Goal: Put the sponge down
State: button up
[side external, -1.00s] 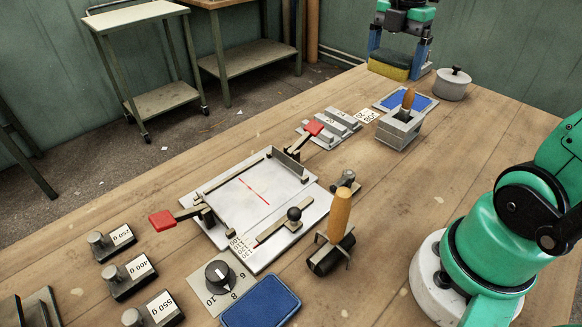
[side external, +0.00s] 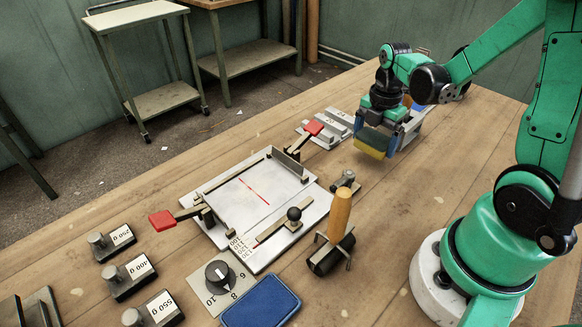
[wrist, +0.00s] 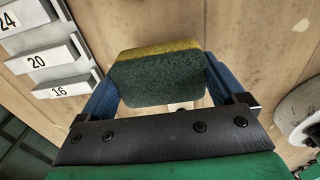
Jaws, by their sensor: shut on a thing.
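The sponge (side external: 372,142) has a yellow side and a dark green side. My gripper (side external: 389,138) is shut on it, with one blue finger at each end. In the wrist view the sponge (wrist: 160,76) sits between the fingertips of my gripper (wrist: 160,84), its green face towards the camera and its yellow edge beyond. The wooden table lies beneath it. The gap between sponge and table is hard to judge; it appears held above the surface.
Grey numbered blocks (side external: 328,128) stand just left of the sponge; they also show in the wrist view (wrist: 52,60). A grey holder (side external: 412,128) is partly hidden behind my gripper. A white plate fixture with red-handled clamps (side external: 262,195) lies nearer. Bare table (side external: 400,200) lies in front.

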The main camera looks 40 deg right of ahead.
aim_at(372, 150)
jog(key=shift+f, duration=1.45)
jog(key=shift+f, duration=0.2)
jog(key=o, duration=1)
jog(key=shift+o, duration=0.2)
jog(key=shift+r, duration=0.1)
